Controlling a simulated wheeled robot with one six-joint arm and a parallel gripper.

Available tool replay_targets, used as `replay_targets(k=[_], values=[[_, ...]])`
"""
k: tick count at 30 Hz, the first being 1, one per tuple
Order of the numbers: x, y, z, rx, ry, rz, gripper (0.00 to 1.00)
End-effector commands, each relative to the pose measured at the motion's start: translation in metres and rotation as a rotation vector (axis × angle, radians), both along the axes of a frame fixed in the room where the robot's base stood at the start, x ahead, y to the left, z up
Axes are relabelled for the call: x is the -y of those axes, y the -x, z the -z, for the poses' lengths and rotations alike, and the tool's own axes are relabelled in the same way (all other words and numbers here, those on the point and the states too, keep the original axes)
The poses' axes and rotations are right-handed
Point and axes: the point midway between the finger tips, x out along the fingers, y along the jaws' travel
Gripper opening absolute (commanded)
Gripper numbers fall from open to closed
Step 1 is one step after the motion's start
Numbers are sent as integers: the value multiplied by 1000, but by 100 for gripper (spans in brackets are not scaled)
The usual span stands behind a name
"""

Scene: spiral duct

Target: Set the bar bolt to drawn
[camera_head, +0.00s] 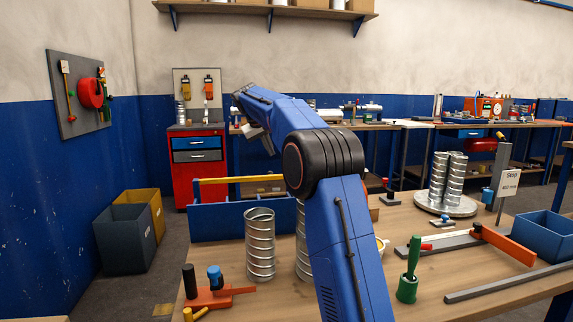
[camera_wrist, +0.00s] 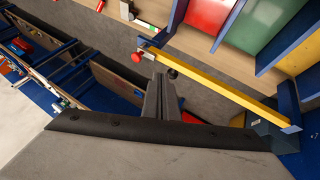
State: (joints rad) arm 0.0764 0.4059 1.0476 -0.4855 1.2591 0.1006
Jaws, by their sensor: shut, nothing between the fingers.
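I cannot tell for certain which part is the bar bolt. In the wrist view, a small pale metal fitting with a red knob (camera_wrist: 170,73) lies just beyond my fingertips, at the upper left end of a yellow bar. Its sliding state cannot be read. My gripper (camera_wrist: 161,84) is shut and empty, with its fingers close to the red knob in the picture. Whether they touch it cannot be told. In the head view my arm reaches up and away over the bench, and the fingertips are not clear there.
In the head view, a blue tote (camera_head: 225,222) with a yellow handle (camera_head: 240,180) stands on the bench. A spiral duct (camera_head: 260,245) stands before it. An orange lever (camera_head: 505,246) and a blue bin (camera_head: 548,232) are at right. Two bins (camera_head: 124,240) stand on the floor.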

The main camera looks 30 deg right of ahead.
Motion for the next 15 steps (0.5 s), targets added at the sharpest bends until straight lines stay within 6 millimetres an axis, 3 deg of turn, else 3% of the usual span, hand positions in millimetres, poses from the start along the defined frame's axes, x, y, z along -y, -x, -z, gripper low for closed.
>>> replay_targets(k=[15], values=[[4,-5,5,0,2,2,0]])
